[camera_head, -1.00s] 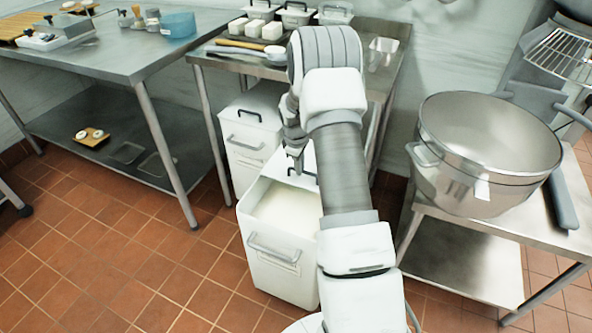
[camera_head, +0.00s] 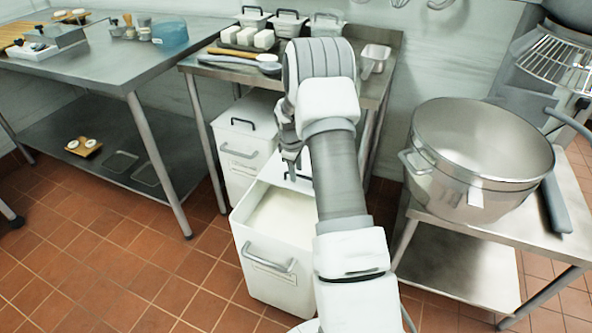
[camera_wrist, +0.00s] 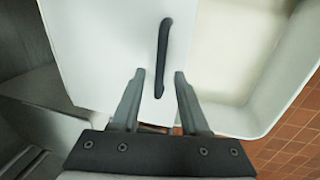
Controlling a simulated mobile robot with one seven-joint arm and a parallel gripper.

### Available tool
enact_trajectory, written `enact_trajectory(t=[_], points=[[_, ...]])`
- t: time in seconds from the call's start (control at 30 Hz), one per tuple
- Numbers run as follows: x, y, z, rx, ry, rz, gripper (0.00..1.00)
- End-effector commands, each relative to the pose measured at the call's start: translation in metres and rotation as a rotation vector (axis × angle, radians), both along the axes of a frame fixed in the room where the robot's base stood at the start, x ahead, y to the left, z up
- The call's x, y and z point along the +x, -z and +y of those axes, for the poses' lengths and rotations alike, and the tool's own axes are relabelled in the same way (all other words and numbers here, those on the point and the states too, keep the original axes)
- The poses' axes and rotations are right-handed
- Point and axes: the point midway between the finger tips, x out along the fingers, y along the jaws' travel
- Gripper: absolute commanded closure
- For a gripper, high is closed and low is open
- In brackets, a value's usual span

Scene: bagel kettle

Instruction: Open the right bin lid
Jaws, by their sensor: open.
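The right bin (camera_head: 270,284) is a white box with a bar handle on its front. Its front part is uncovered and shows pale, powdery-looking contents (camera_head: 280,218). Its white lid (camera_head: 272,172) lies at the back of the opening, partly hidden by my arm. In the wrist view the lid (camera_wrist: 100,40) carries a dark bar handle (camera_wrist: 163,45), and the open bin interior (camera_wrist: 235,50) lies to its right. My gripper (camera_head: 293,170) is over the lid. In the wrist view my gripper (camera_wrist: 160,74) is open, with the handle's near end between its fingers; I cannot tell whether they touch.
The left bin (camera_head: 240,165) stands behind with its lid on. A steel table (camera_head: 225,68) with containers stands over the bins' back. A large pot (camera_head: 470,165) sits on a low steel stand at right. Tiled floor is clear at front left.

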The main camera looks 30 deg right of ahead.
Motion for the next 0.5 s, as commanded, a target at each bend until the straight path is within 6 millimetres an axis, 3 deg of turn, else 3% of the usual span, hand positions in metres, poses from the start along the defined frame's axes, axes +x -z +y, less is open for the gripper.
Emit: enact_trajectory(t=[0.23,0.5], points=[[-0.001,-0.012,0.002,-0.001,0.0,-0.001,0.55],[-0.008,-0.072,0.011,-0.001,0.0,-0.002,0.55]])
